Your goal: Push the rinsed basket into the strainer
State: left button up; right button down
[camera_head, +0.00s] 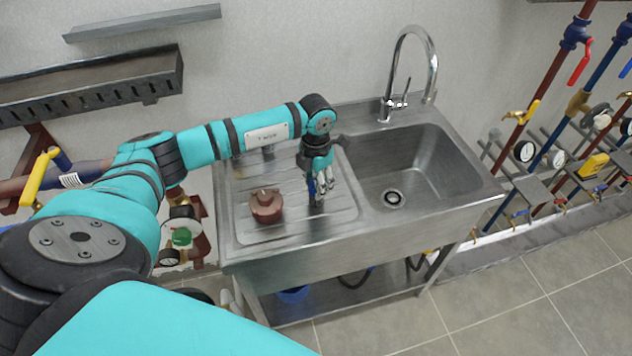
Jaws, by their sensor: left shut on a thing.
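My left gripper (319,188) is over the ribbed drainboard of the sink, left of the basin. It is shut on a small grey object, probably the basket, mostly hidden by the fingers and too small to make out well. A red-brown, round part with a knob (265,206) sits on the drainboard to the left of the gripper, apart from it; it looks like a cap. The strainer cannot be made out for sure; red-brown pipework (200,245) shows left of the sink, partly behind my arm. My right gripper is not in view.
The steel sink (340,240) has an empty basin (430,165) and a tall faucet (432,65). Pipes with valves and gauges (523,152) stand at the right. A slotted metal channel (90,90) runs along the wall at upper left. The tiled floor (500,320) in front is clear.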

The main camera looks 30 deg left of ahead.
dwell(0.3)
pick_arm(q)
jog(key=shift+r, duration=0.1)
jog(key=shift+c, duration=0.6)
notch_tip(320, 180, up, 9)
jog(key=p, duration=0.5)
jog(key=shift+p, duration=0.3)
